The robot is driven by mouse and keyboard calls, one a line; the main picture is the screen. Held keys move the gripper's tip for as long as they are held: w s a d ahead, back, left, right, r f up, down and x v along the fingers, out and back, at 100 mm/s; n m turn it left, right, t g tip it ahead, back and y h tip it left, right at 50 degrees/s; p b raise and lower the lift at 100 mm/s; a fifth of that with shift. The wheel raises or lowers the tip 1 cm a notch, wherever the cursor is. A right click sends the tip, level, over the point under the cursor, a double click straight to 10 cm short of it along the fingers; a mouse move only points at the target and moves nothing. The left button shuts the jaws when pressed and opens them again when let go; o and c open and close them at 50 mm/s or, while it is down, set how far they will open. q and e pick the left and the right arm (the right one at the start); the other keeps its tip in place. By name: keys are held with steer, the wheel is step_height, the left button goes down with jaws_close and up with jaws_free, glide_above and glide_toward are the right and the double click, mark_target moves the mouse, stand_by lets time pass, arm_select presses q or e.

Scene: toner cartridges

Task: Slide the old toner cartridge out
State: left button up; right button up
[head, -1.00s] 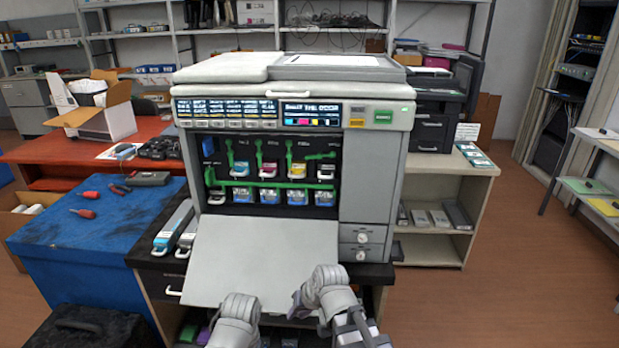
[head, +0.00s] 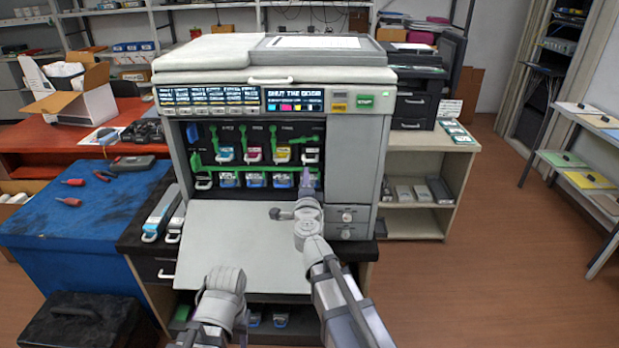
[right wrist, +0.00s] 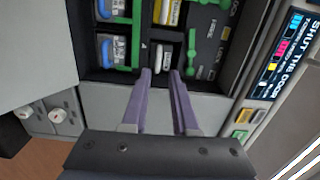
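The printer (head: 355,150) stands open at the front, its grey door (head: 235,245) folded down. A row of cartridges sits in the dark bay: cyan, magenta, yellow (head: 283,154) and a dark-labelled one (head: 311,155) at the right end. The dark-labelled cartridge also shows in the right wrist view (right wrist: 159,62); its green lever (right wrist: 192,50) lies sideways. My right gripper (head: 307,178) reaches over the door at the bay's right side. In the right wrist view its purple fingers (right wrist: 160,72) are apart and empty, just in front of that cartridge. My left arm is low; its fingers are hidden.
Blue containers (head: 256,180) fill the lower row. A grey panel with knobs (head: 346,215) borders the bay on the right. Long cartridges (head: 160,215) lie left of the printer. A blue table (head: 90,220) with red-handled tools is further left.

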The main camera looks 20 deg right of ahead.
mark_target(310, 160)
steer(key=shift+d+m+h, duration=0.3)
steer(key=shift+d+m, duration=0.1)
steer(key=shift+d, duration=0.05)
steer(key=x, duration=1)
steer(key=shift+f, duration=0.2)
steer(key=shift+c, duration=0.2)
steer(key=shift+s, duration=0.1)
jaws_close()
stand_by(1.1)
